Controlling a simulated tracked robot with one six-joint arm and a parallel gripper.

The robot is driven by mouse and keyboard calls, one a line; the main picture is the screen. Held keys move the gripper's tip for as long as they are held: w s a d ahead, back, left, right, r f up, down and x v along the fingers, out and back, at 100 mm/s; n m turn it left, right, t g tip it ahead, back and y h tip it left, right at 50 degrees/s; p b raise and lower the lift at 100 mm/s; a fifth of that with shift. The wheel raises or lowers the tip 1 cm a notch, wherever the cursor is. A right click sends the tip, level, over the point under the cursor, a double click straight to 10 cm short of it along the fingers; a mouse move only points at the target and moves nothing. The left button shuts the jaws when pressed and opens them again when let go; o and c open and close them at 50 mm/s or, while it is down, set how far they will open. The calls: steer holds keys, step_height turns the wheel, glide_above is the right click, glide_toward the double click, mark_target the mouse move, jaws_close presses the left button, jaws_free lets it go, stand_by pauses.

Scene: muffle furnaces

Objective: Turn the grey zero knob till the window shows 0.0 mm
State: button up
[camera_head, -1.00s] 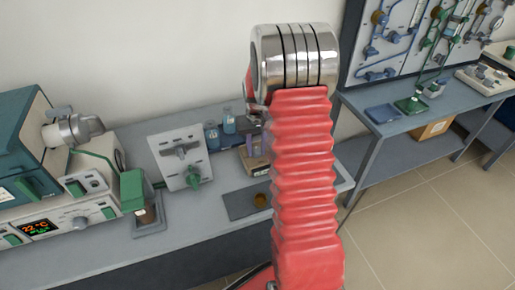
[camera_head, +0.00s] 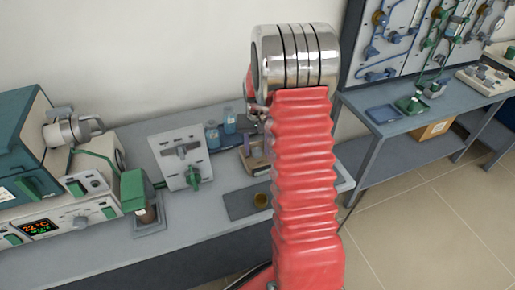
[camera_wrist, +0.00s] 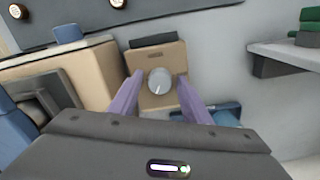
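The grey zero knob (camera_wrist: 159,81) is round with a pale pointer line, on the face of a tan box (camera_wrist: 165,98) in the wrist view. My gripper (camera_wrist: 160,80) is open, with one purple finger on each side of the knob and a visible gap to it. A dark strip (camera_wrist: 153,41) lies at the box's far edge, and a small slot sits between it and the knob. I can read no number there. In the head view the box (camera_head: 252,162) stands on the bench, partly behind my red arm, and a bit of purple finger shows by it.
A grey panel with a green knob (camera_head: 193,177), blue-capped bottles (camera_head: 229,124) and a furnace with a lit display (camera_head: 40,227) stand left on the bench. A dark mat (camera_head: 238,205) holds a small brown cup (camera_head: 261,200). A second bench (camera_head: 440,120) is at right.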

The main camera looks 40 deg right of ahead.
mark_target(257, 150)
steer(key=shift+o, duration=0.3)
step_height(257, 150, up, 14)
steer(key=shift+f, duration=0.15)
stand_by(0.4)
stand_by(0.5)
steer(key=s+a+r+n+t, duration=0.2)
steer(key=s+a+r, duration=0.3)
steer(key=s+a, duration=0.6)
steer(key=s+a+r+n+t, duration=0.3)
steer(key=s+a+r+n, duration=0.1)
steer(key=s+a, duration=0.7)
steer(key=a+r, duration=0.1)
steer(key=a, duration=0.2)
steer(key=shift+s+r+n+t, duration=0.15)
steer(key=shift+r+n+t, duration=0.15)
steer(key=shift+r, duration=0.1)
steer(key=shift+a, duration=0.1)
stand_by(0.6)
